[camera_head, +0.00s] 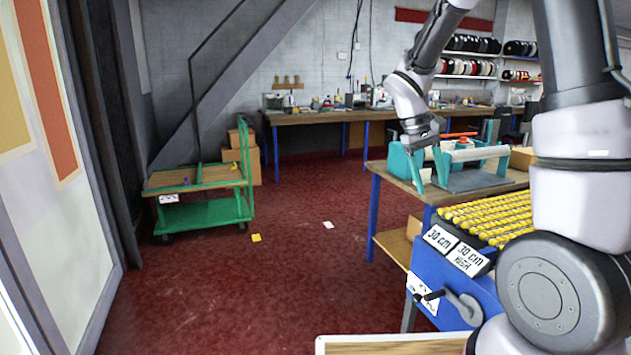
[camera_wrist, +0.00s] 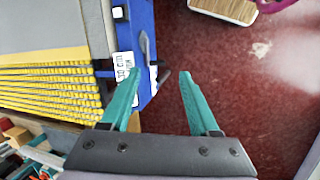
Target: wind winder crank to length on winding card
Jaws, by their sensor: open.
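The blue winder (camera_head: 450,275) stands at the lower right in the head view, with rows of yellow-wound rods on top. Its grey crank (camera_head: 462,305) with a dark handle is on the front face. In the wrist view a 30 cm card (camera_wrist: 124,66) and the yellow rows (camera_wrist: 45,90) lie at left. My gripper (camera_head: 431,186) is open and points down; its teal fingers (camera_wrist: 158,78) are apart and empty, with the winder's edge beneath. The left finger partly hides the winder's front.
A workbench (camera_head: 385,180) with a teal-framed machine (camera_head: 485,155) stands behind the winder. A green cart (camera_head: 205,212) is at left.

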